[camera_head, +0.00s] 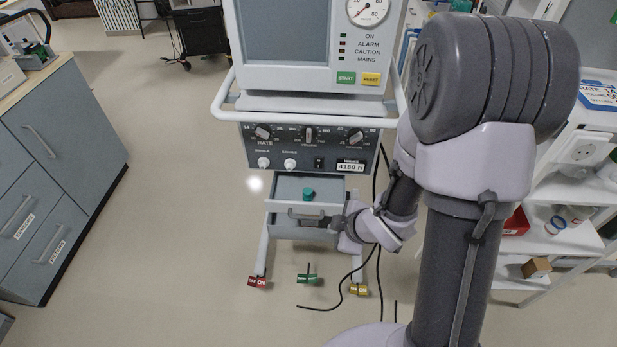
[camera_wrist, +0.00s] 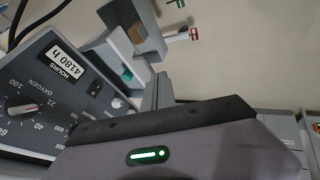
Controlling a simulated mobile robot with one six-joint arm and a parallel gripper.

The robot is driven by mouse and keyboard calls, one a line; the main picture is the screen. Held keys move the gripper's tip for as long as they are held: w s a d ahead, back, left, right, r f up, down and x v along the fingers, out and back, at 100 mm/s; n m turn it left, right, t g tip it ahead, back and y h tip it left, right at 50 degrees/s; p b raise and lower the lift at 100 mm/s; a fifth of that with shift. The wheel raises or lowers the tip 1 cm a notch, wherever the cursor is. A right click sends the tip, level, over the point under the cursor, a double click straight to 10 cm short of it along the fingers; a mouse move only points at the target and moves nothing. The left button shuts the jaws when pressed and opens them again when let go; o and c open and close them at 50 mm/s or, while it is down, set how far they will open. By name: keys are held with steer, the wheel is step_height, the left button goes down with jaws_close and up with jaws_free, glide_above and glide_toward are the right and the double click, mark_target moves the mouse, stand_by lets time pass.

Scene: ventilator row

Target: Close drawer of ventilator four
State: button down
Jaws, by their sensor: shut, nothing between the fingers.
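The ventilator (camera_head: 280,77) stands in the middle of the head view, with a dial panel reading 4180 h. Below the panel its drawer (camera_head: 297,209) is pulled out, with its inside showing and a small teal object (camera_head: 308,194) in it. The drawer also shows in the wrist view (camera_wrist: 118,45). My gripper (camera_head: 328,221) is shut and empty, at the right part of the drawer front. In the wrist view its fingers (camera_wrist: 158,92) point toward the drawer. I cannot tell whether they touch it. My arm hides the area to the right.
Red, green and yellow foot tags (camera_head: 258,282) and dark cables (camera_head: 345,290) lie low around the ventilator stand. A grey cabinet (camera_head: 60,170) stands on the left. White shelves (camera_head: 565,240) stand on the right. The floor between cabinet and ventilator is clear.

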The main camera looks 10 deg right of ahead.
steer(key=w+d+r+b+x, duration=0.1)
steer(key=b+x, duration=0.3)
steer(key=x, duration=0.9)
steer(key=shift+w+b, duration=0.4)
steer(key=shift+w, duration=0.25)
steer(key=shift+r, duration=0.15)
